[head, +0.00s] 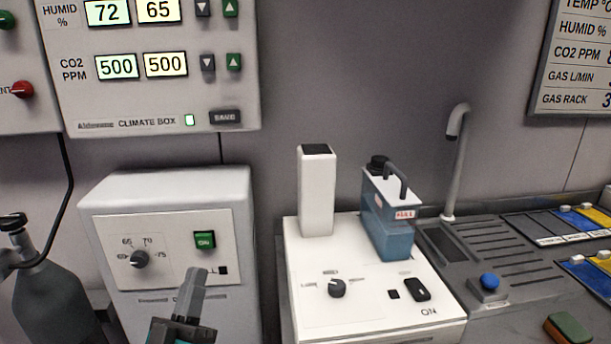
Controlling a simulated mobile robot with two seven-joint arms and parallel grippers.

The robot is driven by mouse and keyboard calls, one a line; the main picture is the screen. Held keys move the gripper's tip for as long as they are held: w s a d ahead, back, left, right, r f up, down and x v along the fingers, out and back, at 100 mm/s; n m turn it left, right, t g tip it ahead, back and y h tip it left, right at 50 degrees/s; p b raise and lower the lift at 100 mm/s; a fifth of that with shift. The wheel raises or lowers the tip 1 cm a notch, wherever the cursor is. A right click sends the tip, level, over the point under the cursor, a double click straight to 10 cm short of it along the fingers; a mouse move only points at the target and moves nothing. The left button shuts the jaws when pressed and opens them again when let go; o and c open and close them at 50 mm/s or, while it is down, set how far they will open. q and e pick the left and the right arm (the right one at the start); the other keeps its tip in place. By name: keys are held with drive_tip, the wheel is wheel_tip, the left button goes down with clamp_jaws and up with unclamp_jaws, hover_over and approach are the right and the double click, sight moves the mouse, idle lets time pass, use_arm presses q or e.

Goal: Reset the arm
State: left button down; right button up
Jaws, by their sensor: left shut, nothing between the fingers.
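My left gripper (191,290) is at the bottom of the head view, left of centre. Its fingers are together, with nothing held between them. It points up in front of a white box (170,185) with a dial (139,260) and a green ON button (205,240). I cannot tell whether the fingertips touch that box. My right gripper is not in the picture.
A white machine (300,265) carries a white column (317,195) and a blue container (388,225). A grey tap (457,150), a blue button (489,281) and a sponge (568,329) are at right. A grey cylinder (50,300) stands at left. A climate panel (150,95) hangs above.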

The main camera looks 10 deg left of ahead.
use_arm(q)
drive_tip(key=s+d+f+m+g+p, duration=0.2)
drive_tip(key=s+f+g+p, duration=0.2)
drive_tip(key=s+f+g, duration=0.3)
drive_tip(key=s+d+f+m+g+p, duration=0.3)
drive_tip(key=s+f+g, duration=0.4)
drive_tip(key=f, duration=0.3)
drive_tip(key=shift+m+g+p, duration=0.3)
drive_tip(key=shift+g+p, duration=0.3)
drive_tip(key=shift+p, duration=0.05)
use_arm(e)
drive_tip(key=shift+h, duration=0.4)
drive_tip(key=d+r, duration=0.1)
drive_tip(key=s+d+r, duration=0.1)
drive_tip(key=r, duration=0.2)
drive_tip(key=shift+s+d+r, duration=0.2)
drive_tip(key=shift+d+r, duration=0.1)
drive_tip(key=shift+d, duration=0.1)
use_arm(q)
drive_tip(key=shift+s+r, duration=0.1)
drive_tip(key=shift+s, duration=0.05)
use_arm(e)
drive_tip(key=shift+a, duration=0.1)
